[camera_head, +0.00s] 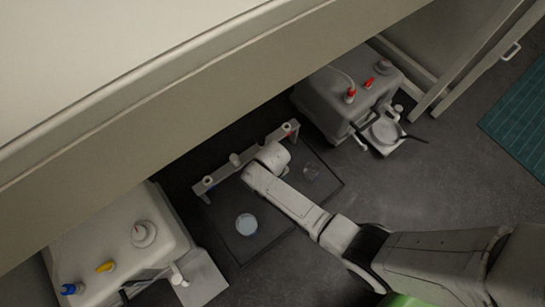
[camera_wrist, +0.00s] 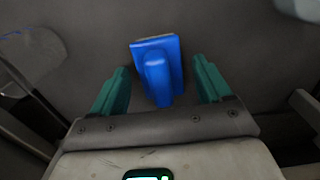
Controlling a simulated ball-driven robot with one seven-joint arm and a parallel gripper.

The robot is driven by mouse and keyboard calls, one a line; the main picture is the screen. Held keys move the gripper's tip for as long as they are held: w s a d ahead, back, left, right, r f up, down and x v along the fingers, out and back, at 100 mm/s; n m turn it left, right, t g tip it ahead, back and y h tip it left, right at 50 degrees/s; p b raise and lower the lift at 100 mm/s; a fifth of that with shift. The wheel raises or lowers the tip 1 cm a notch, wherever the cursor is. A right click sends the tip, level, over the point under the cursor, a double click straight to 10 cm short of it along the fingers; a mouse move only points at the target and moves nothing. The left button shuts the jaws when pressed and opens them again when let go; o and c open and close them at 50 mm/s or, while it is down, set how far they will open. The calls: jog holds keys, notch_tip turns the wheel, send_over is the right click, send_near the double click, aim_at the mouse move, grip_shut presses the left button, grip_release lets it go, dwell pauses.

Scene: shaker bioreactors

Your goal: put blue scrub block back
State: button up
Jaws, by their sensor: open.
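The blue scrub block (camera_wrist: 172,52) shows in the wrist view as a flat blue plate with a raised blue handle towards me. A thin pale layer shows along its far edge. My gripper (camera_wrist: 160,66) is open, with one green finger on each side of the block and a visible gap to each. The block lies between and slightly beyond the fingertips; I cannot tell its exact depth. In the head view my arm reaches over the dark mat, and its wrist hides the fingers. The block cannot be made out there.
A dark mat (camera_head: 225,215) holds a clear round dish (camera_head: 246,224). White shaker units stand left (camera_head: 115,235) and right (camera_head: 335,95). A large beige panel (camera_head: 190,100) overhangs the back.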

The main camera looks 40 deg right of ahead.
notch_tip(320, 180, up, 12)
jog(key=p, duration=0.6)
jog(key=shift+p, duration=0.35)
jog(key=s+d+r, duration=0.4)
jog(key=s+r, duration=0.4)
jog(key=s+d+r+t, duration=0.1)
jog(key=s+d+r, duration=0.2)
jog(key=s+r, duration=0.5)
jog(key=shift+s+d+r, duration=0.25)
jog(key=shift+d+r, duration=0.1)
jog(key=shift+d, duration=0.05)
